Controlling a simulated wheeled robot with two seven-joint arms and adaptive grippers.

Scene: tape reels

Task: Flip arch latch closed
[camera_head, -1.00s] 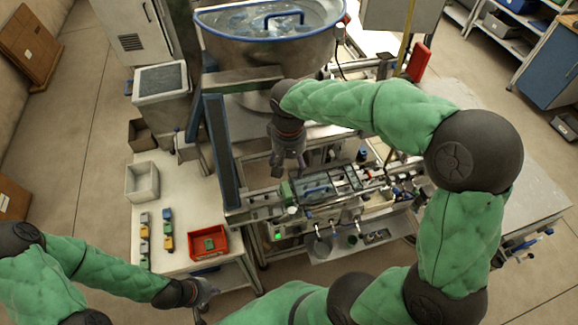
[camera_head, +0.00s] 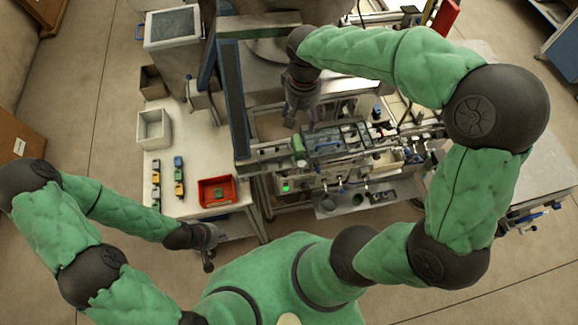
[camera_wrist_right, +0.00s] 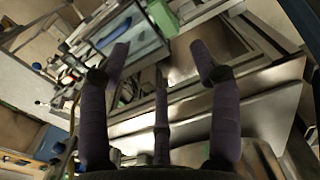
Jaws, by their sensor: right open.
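The machine's long metal rail unit (camera_head: 345,147) lies below and right of my right gripper in the head view. A green block (camera_head: 297,146) sits at its left end, and a blue arched handle (camera_head: 328,144) lies on it. I cannot tell for certain which part is the arch latch. My right gripper (camera_head: 302,122) points down behind the rail's left part, open and empty. The right wrist view shows its spread fingers (camera_wrist_right: 160,62), with the green block (camera_wrist_right: 162,18) beyond them. My left gripper (camera_head: 210,262) hangs low beside the white table, apart from the machine; its fingers are unclear.
The white table (camera_head: 180,200) at left holds a red tray (camera_head: 217,191), several small coloured blocks and a white bin (camera_head: 154,128). A blue-edged upright post (camera_head: 234,98) stands left of my right gripper. Small fittings and cups line the rail's front.

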